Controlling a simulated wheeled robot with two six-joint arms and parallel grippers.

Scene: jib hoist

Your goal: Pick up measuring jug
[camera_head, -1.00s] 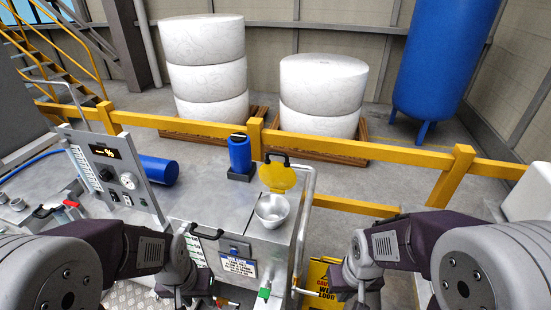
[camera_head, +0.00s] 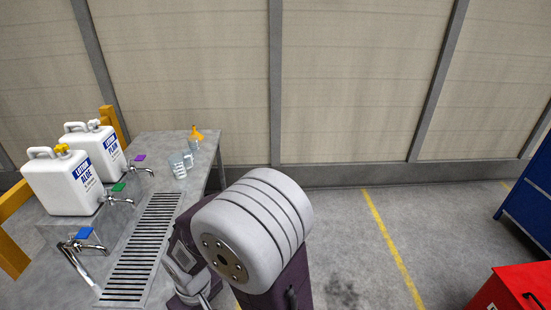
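A clear measuring jug (camera_head: 180,165) with printed markings stands upright on the grey metal bench, left of centre. It is near the bench's right side, beyond the slotted drain grate. One of my arms fills the lower middle of the picture, nearer than the jug. Its wrist reaches down to the bottom edge, and no fingertips show. I cannot tell which arm it is. Neither gripper's fingers are in view, and nothing touches the jug.
White canisters (camera_head: 64,182) and taps (camera_head: 85,244) stand along the bench's left side by the drain grate (camera_head: 140,250). A yellow funnel (camera_head: 197,133) is behind the jug, over a small clear vessel (camera_head: 193,145). A red cabinet (camera_head: 515,290) is lower right. Floor between is clear.

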